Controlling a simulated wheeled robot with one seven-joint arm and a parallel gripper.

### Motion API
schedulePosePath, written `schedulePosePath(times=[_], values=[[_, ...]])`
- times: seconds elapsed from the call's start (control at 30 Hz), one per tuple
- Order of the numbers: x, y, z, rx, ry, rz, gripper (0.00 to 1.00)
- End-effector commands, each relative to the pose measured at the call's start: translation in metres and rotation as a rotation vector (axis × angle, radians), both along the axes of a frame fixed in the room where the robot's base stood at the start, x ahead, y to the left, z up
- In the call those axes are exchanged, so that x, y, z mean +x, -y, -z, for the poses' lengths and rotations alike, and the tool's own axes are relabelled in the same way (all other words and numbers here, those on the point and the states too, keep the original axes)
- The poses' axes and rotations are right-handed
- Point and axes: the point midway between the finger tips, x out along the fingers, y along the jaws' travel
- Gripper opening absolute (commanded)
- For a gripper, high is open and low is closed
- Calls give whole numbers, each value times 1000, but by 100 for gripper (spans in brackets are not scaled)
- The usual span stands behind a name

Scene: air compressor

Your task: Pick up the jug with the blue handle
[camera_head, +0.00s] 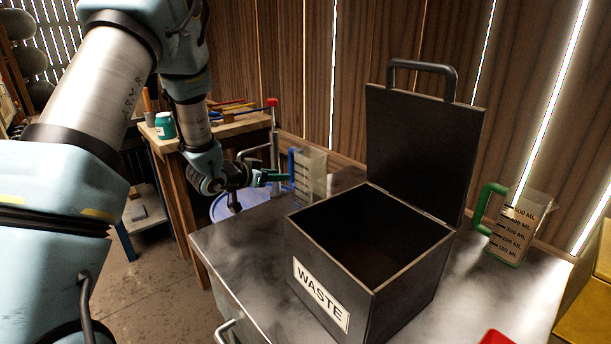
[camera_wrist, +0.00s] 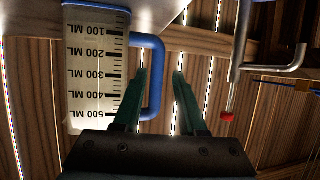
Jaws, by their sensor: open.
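The jug with the blue handle (camera_head: 311,176) stands upright at the back of the metal bench, left of the waste box. In the wrist view the clear measuring jug (camera_wrist: 88,65) appears upside down, its blue handle (camera_wrist: 157,75) towards the picture's middle. My gripper (camera_head: 284,177) is open, with its green fingers level with the handle. In the wrist view the gripper (camera_wrist: 160,72) has the handle's bar between its fingers; the left finger lies in line with the handle's opening. I cannot tell whether a finger touches the handle.
An open black waste box (camera_head: 331,281) with its lid raised stands right of the jug. A second jug with a green handle (camera_head: 516,229) is at the far right. A wooden workbench (camera_head: 226,127) is at the left.

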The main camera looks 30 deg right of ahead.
Motion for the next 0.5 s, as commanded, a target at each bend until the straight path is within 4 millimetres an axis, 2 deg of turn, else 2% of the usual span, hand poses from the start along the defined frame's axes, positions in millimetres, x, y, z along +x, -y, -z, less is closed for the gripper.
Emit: schedulePosePath(times=[0.27, 0.5], values=[[6, 20, 7, 2, -1, 1, 41], [16, 49, 20, 2, 0, 0, 41]])
